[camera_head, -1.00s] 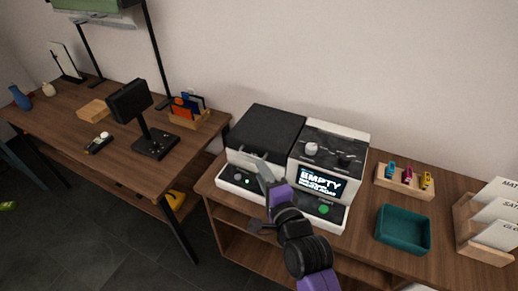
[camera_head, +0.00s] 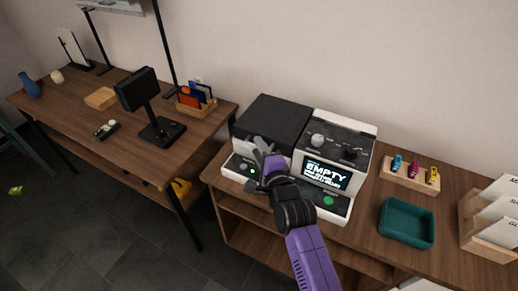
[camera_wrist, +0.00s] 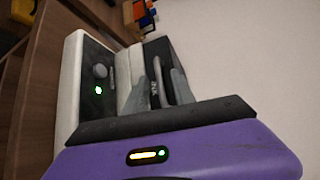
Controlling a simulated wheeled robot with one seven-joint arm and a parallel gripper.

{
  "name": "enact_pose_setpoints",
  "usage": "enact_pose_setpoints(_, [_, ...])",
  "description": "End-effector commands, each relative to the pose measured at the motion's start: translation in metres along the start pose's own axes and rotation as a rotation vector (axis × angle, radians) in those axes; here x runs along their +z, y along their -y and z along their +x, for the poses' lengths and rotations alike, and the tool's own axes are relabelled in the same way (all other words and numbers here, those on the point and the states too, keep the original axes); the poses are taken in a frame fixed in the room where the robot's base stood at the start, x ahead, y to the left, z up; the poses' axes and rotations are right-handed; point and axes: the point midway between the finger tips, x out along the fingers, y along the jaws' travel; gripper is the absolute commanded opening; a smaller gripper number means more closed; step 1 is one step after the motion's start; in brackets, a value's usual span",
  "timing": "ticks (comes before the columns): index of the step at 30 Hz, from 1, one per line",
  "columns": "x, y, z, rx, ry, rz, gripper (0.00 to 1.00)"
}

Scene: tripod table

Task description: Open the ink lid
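A white and black printer (camera_head: 342,207) stands on the right wooden table, its small screen reading EMPTY. Its left part carries a dark lid (camera_head: 275,115), closed as far as I can see. In the wrist view, a curved grey handle (camera_wrist: 159,72) shows on the dark front, with faint lettering beside it. My gripper (camera_head: 263,151) is in front of the printer's left part, with its fingers pointing at it. The wrist view shows my gripper (camera_wrist: 167,86) with its fingers apart on either side of the handle. I cannot tell whether they touch it.
A wooden holder (camera_head: 409,182) with small coloured cartridges and an empty teal tray (camera_head: 407,223) stand right of the printer. A card rack (camera_head: 488,235) is at far right. The left desk (camera_head: 75,123) holds a monitor stand (camera_head: 160,131), separated by a gap.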

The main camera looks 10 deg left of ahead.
Motion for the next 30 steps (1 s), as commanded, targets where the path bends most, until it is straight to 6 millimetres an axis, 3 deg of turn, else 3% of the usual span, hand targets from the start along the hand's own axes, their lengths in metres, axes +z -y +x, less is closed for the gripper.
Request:
enact_pose_setpoints(8, [0.0, -0.0003, 0.0017, 0.001, 0.0, 0.0, 0.31])
enact_pose_setpoints(13, [0.0, -0.0002, 0.0015, 0.0, 0.0, 0.0, 0.01])
enact_pose_setpoints(14, [-0.0001, -0.0003, 0.0015, 0.001, 0.0, 0.0, 0.0])
enact_pose_setpoints(30, [-0.0003, -0.0005, 0.0013, 0.001, 0.0, 0.0, 0.0])
